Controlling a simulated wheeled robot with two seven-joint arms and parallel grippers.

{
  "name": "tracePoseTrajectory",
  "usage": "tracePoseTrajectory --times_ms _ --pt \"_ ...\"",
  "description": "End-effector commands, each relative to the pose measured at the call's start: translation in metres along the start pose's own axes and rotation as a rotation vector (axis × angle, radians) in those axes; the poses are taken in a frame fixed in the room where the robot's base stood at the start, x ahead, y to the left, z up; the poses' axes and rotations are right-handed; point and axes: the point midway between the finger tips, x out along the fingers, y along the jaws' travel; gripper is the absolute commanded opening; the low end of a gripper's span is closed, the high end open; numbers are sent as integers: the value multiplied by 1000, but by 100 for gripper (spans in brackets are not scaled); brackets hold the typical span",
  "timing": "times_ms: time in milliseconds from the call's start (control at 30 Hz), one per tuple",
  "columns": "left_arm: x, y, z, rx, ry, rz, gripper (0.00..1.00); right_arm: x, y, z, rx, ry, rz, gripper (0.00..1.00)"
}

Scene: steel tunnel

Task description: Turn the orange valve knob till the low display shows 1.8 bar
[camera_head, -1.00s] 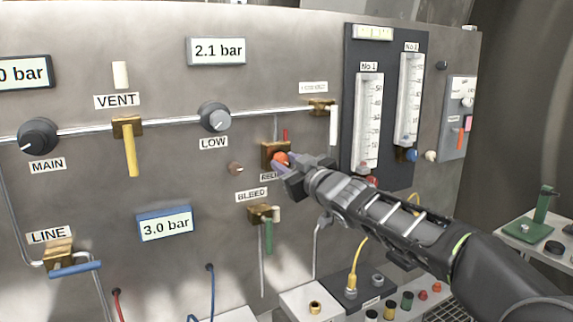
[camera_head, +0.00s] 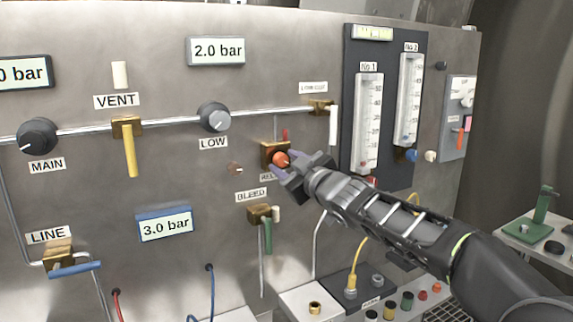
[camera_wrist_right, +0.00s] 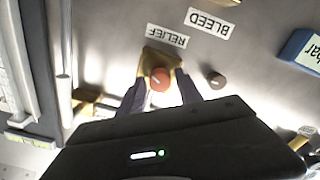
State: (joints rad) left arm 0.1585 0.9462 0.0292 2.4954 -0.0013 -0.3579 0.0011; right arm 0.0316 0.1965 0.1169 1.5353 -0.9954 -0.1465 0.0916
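The orange valve knob (camera_head: 281,160) sits on a brass body above the RELIEF label, on the grey panel. The low display (camera_head: 218,51) reads 2.0 bar. My right gripper (camera_head: 284,164) is at the knob, with its fingers spread on either side. In the right wrist view the knob (camera_wrist_right: 160,79) stands between the two fingertips (camera_wrist_right: 161,84), and a gap shows on each side of it. The gripper partly covers the RELIEF label in the head view. My left gripper is not in view.
The BLEED valve (camera_head: 262,213) with a green handle is just below the knob. A white-handled valve (camera_head: 333,124) and the flowmeter board (camera_head: 388,60) are close on the right. A small brown knob (camera_head: 236,169) is at the left.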

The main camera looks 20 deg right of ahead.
Motion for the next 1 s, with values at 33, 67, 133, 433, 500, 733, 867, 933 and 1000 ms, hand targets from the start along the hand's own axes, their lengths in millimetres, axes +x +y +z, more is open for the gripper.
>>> tracePoseTrajectory --times_ms 33,67,133,433,500,733,867,933,1000 --pt "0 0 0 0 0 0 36 0 0 0 0 0 0 47" --pt "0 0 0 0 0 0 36 0 0 0 0 0 0 49" --pt "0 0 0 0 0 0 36 0 0 0 0 0 0 52" --pt "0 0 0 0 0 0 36 -3 0 0 1 1 1 52" --pt "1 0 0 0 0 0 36 -8 1 0 0 1 1 52" --pt "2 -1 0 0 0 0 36 -43 2 -1 -1 2 2 52" --pt "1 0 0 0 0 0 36 -63 1 -1 -1 0 2 52" --pt "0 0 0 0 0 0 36 -71 1 0 0 0 2 52" --pt "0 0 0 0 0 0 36 -76 1 0 1 0 2 52"
